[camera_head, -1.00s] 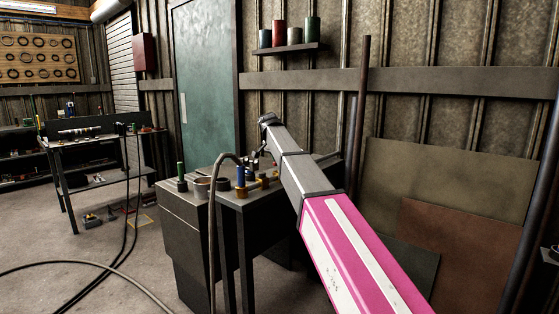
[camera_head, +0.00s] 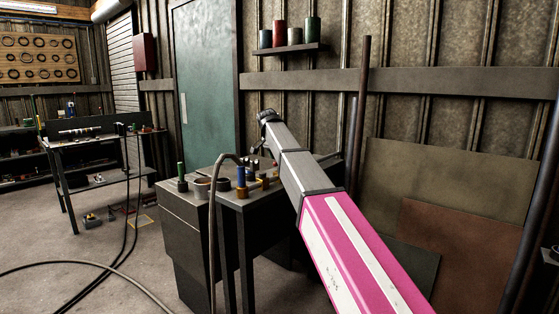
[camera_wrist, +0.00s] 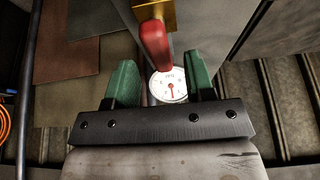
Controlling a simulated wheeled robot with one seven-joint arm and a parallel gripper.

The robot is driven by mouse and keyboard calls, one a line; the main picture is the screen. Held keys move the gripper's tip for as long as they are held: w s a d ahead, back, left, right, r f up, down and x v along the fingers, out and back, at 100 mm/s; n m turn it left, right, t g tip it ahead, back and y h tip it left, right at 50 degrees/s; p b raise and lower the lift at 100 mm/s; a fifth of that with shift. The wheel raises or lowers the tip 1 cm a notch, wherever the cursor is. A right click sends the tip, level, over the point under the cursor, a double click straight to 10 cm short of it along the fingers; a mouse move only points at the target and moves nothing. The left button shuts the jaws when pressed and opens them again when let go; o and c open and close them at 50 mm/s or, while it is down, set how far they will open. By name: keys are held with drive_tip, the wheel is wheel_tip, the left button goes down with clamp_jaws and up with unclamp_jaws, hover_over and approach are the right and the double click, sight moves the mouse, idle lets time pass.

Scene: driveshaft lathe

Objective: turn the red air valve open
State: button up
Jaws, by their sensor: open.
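The red air valve handle (camera_wrist: 154,42) shows at the top middle of the wrist view, joined to a brass-yellow body (camera_wrist: 156,10). My gripper (camera_wrist: 160,66) has two green fingers spread apart. The near end of the red handle reaches between the fingertips, with visible space to both sides. I cannot tell whether the handle lies at the fingers' depth. A round white gauge with a red needle (camera_wrist: 170,86) shows between the fingers, partly covered by the gripper. In the head view my arm reaches over the dark bench, and the valve is too small or hidden to make out.
The dark bench (camera_head: 184,205) carries a green-topped piece (camera_head: 181,170), a blue cylinder (camera_head: 241,176) and cups. A grey hose (camera_head: 212,225) arches over its front edge. Panels (camera_head: 450,180) lean on the wall at right. The floor at left is open, with hoses.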

drive_tip(key=v, duration=0.9)
drive_tip(key=shift+s, duration=0.1)
